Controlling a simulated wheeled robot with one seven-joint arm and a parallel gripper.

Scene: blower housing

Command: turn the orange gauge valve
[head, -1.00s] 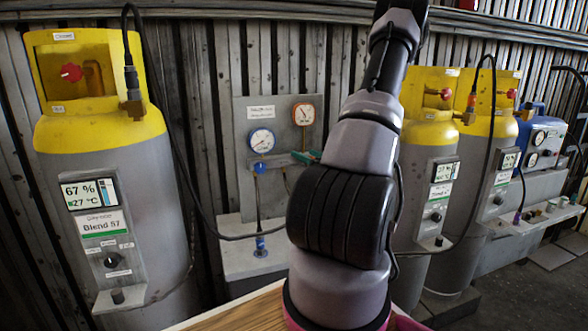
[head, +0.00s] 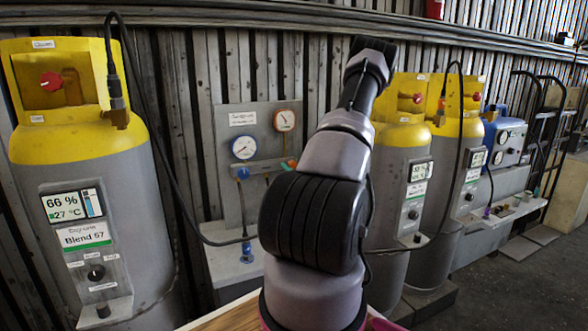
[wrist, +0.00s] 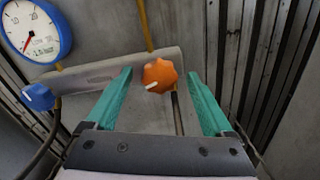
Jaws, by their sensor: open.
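The orange valve (wrist: 160,75) is a lobed knob with a pale pointer mark, on a grey manifold bar (wrist: 95,75). It also shows small in the head view (head: 292,163), beside my arm and below the orange-rimmed gauge (head: 284,120). My gripper (wrist: 159,74) is open, with one teal finger on each side of the orange valve in the wrist view. Gaps show between the knob and both fingers; how deep the tips reach is unclear. In the head view my arm hides the gripper.
A blue valve (wrist: 38,97) sits left on the bar, below the blue-rimmed gauge (wrist: 33,31). A yellow-topped cylinder (head: 95,220) stands left of the panel (head: 262,107). Two more cylinders (head: 398,190) (head: 468,150) and a blue unit (head: 506,138) stand right.

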